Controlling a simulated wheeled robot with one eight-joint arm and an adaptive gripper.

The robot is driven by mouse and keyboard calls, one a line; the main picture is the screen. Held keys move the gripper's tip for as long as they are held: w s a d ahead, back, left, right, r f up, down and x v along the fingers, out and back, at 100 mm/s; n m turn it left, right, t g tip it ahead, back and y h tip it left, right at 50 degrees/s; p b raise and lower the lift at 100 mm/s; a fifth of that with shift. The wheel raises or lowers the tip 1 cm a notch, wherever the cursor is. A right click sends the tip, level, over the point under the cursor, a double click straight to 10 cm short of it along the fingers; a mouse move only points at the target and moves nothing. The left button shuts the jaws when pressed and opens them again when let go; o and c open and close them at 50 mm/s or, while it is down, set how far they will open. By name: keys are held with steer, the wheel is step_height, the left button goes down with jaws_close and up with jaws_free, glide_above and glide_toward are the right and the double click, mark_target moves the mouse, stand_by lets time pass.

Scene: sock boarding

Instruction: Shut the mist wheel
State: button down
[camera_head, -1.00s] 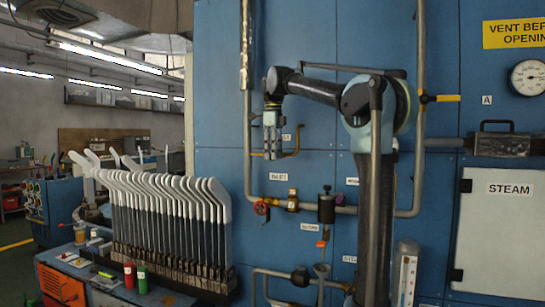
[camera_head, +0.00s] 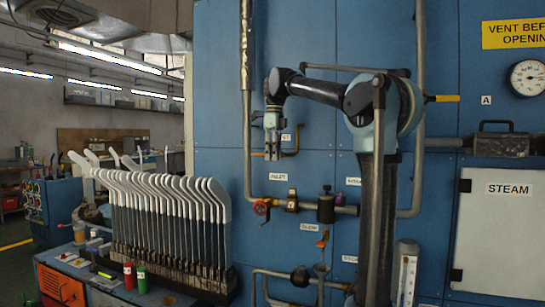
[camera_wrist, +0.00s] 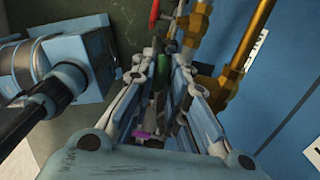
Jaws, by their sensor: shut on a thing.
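My gripper (camera_head: 272,150) hangs fingers-down in front of the blue panel, at the end of a short brass pipe (camera_head: 295,150). A white label (camera_head: 286,138) beside it is partly covered; only "ST" reads. The mist wheel is mostly hidden behind and between my fingers, and I cannot make out its rim or how far it is turned. In the wrist view my gripper (camera_wrist: 168,62) has its two fingers close together beside the brass fitting (camera_wrist: 228,82), shut on the wheel.
A grey vertical pipe (camera_head: 247,130) runs just left of my gripper. White sock boards (camera_head: 170,195) stand in a rack at the left, with red and green bottles (camera_head: 141,278) before it.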

steer(key=y, duration=0.1)
steer(key=t+y, duration=0.1)
steer(key=shift+d+f+y, duration=0.1)
steer(key=shift+d+y, duration=0.2)
steer(key=shift+d, duration=0.05)
steer(key=y, duration=0.1)
steer(key=t+y, duration=0.1)
steer(key=y, duration=0.1)
steer(key=shift+d+f, duration=0.15)
steer(key=shift+d, duration=0.05)
steer(key=t+y, duration=0.1)
steer(key=y, duration=0.1)
steer(key=t+y, duration=0.1)
steer(key=y, duration=0.2)
steer(key=shift+d+f, duration=0.15)
steer(key=shift+f, duration=0.25)
steer(key=y, duration=0.1)
steer(key=t+y, duration=0.1)
steer(key=y, duration=0.1)
steer(key=shift+f+y, duration=0.25)
steer(key=shift+y, duration=0.15)
steer(key=shift+f+t+y, duration=0.15)
steer(key=shift+t+y, duration=0.3)
steer(key=shift+y, duration=0.6)
steer(key=shift+f+t+y, duration=0.1)
steer(key=shift+t+y, duration=0.35)
steer(key=shift+y, duration=0.6)
